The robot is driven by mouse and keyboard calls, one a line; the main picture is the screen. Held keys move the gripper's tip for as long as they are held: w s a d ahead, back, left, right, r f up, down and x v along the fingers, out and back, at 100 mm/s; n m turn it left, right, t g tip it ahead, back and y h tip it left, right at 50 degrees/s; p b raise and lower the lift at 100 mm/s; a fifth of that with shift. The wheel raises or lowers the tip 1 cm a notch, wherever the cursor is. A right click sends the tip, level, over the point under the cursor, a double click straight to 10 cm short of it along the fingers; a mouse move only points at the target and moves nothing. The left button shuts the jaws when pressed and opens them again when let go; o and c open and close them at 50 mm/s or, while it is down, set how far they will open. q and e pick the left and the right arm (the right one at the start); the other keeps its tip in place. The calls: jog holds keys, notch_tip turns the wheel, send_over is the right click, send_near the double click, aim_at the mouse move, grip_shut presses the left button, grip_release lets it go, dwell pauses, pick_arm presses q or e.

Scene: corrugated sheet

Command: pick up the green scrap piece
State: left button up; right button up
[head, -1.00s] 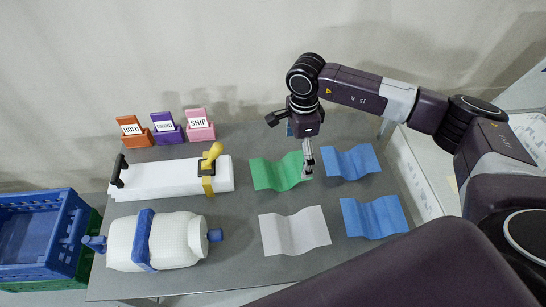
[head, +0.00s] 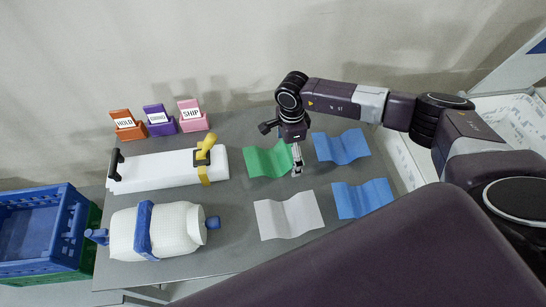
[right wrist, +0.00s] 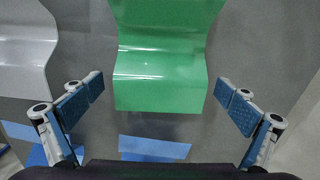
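The green scrap piece (head: 262,160) is a wavy sheet lying flat on the grey table in the head view. In the right wrist view the green piece (right wrist: 160,75) is at the top centre, with its near edge between the two fingers. My right gripper (head: 297,167) is at the right edge of the green piece in the head view. In the right wrist view my right gripper (right wrist: 161,86) is open, with a finger on either side of the sheet and a gap at each side. I cannot tell its exact height. My left gripper is not in view.
A white sheet (head: 289,216) and two blue sheets (head: 341,147) (head: 363,198) lie close by. A white block with a yellow-handled tool (head: 150,172), a white jug (head: 170,232), labelled holders (head: 160,121) and blue crate (head: 35,225) are at the left.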

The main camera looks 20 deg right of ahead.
jog(key=c, duration=1.1)
jog(key=shift+r, duration=0.1)
jog(key=shift+c, duration=0.2)
